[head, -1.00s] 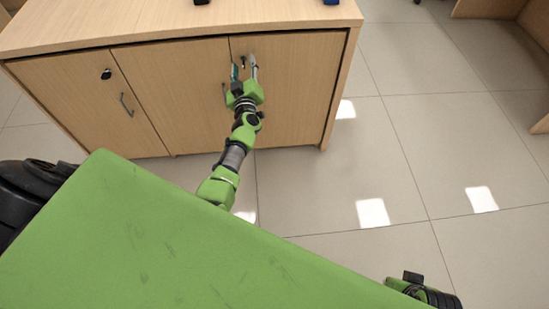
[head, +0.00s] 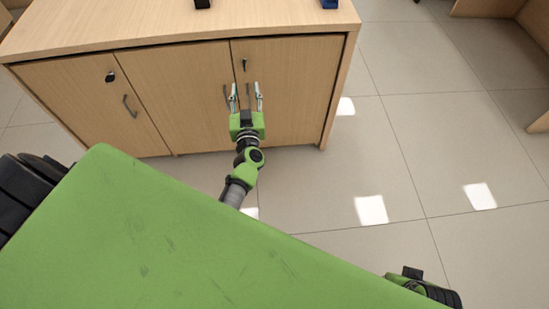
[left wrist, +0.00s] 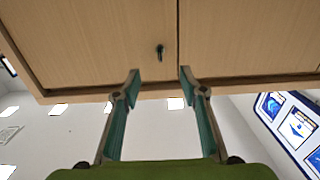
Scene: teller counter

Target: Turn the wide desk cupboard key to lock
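The wide wooden desk cupboard (head: 185,75) stands in front of me. A small dark key (head: 244,65) sits in the lock near the top of its right door (head: 300,90). The key also shows in the left wrist view (left wrist: 160,52), apart from the fingers, its bow looking roughly upright. My left gripper (head: 246,98) is open and empty, below the key in the head view. In the left wrist view its two fingertips (left wrist: 159,74) are spread, with the key between their lines.
The left door has another lock (head: 110,76) and a handle (head: 129,106). The right door's handle (head: 249,95) shows between my left fingers. A dark object (head: 202,3) and a blue one (head: 330,3) are on the desktop. The tiled floor (head: 420,130) to the right is clear.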

